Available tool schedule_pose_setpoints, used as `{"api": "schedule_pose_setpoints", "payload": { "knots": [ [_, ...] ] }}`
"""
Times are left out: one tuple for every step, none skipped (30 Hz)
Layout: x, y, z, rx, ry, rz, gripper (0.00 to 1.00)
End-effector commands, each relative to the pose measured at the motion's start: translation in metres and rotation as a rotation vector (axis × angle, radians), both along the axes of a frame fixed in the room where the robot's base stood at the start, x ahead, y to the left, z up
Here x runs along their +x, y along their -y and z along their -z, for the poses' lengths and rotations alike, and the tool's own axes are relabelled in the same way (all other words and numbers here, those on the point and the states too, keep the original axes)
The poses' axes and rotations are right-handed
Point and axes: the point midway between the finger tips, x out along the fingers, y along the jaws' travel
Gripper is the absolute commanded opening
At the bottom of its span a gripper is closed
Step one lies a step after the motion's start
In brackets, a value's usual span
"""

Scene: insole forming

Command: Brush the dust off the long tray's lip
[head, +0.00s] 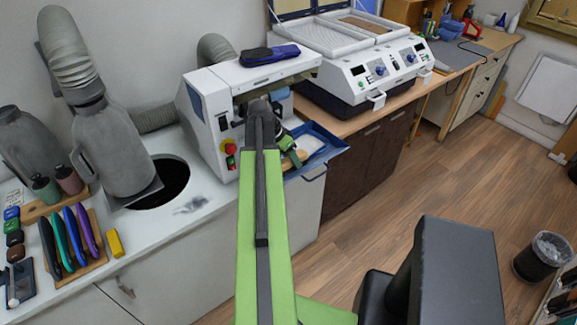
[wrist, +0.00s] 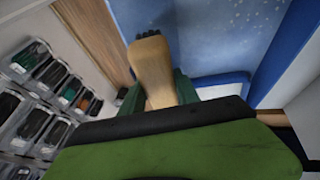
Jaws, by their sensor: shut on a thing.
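My gripper (wrist: 158,92) has its green fingers shut on a brush (wrist: 153,70) with a pale wooden body and short dark bristles. The brush points away from my wrist, with its bristle end over or against a blue surface of the long tray (wrist: 205,35). I cannot tell whether the bristles touch it. Pale specks like dust dot the blue surface at the upper right of the wrist view. In the head view my gripper (head: 288,150) is beside the blue tray (head: 336,148), which juts from the white machine. The wooden brush (head: 294,160) shows just below my gripper there.
The white machine (head: 207,120) with a red button stands close left of my gripper. A two-bay white press (head: 355,75) stands behind on the counter. Bins of dark items (wrist: 40,95) show at the left of the wrist view. The wooden floor at right is mostly open.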

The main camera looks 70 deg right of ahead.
Motion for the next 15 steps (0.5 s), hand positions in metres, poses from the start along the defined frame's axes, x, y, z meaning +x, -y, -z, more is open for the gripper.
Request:
{"api": "schedule_pose_setpoints", "payload": {
  "knots": [
    [0.0,0.0,-0.013,-0.001,-0.001,0.0,0.0],
    [0.0,0.0,-0.017,-0.001,-0.001,0.0,0.0],
    [0.0,0.0,-0.021,-0.001,0.0,-0.001,0.0],
    [0.0,0.001,-0.025,-0.001,0.0,-0.001,0.0],
    [0.0,0.001,-0.028,-0.001,0.0,-0.001,0.0],
    [0.0,0.001,-0.033,-0.002,0.0,-0.001,0.0],
    [0.0,0.001,-0.036,-0.002,0.0,-0.001,0.0],
    [0.0,0.001,-0.04,-0.002,0.0,-0.001,0.0],
    [0.0,0.001,-0.044,-0.002,0.0,-0.001,0.0],
    [0.0,0.001,-0.048,-0.002,0.0,-0.001,0.0],
    [0.0,0.001,-0.051,-0.002,0.0,-0.001,0.0],
    [0.0,0.001,-0.055,-0.003,0.001,-0.001,0.0],
    [0.0,0.001,-0.057,-0.003,0.001,-0.001,0.0],
    [0.0,0.001,-0.058,-0.003,0.001,-0.001,0.0],
    [0.0,0.001,-0.058,-0.003,0.001,-0.001,0.0]
  ]
}}
